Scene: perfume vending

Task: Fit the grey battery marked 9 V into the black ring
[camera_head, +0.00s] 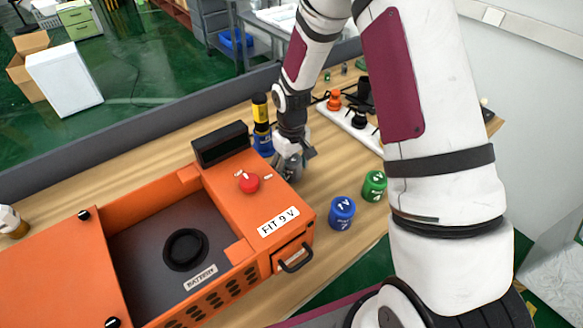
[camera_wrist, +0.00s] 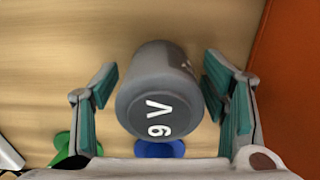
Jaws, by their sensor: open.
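The grey battery (camera_wrist: 158,92) marked 9 V stands on the wooden table, between the two open fingers of my gripper (camera_wrist: 160,105) in the wrist view. Gaps show between it and both fingers. In the head view my gripper (camera_head: 288,168) is low over the table, just behind the orange machine's right part, and the grey battery is hard to tell from it. The black ring (camera_head: 186,249) lies on the dark floor of the orange machine's (camera_head: 222,210) open bay, with a battery label in front of it. The ring looks empty.
A blue battery (camera_head: 342,212) and a green battery (camera_head: 374,185) stand right of the machine. A red button (camera_head: 249,183) and a "FIT 9 V" sign (camera_head: 279,221) are on its top.

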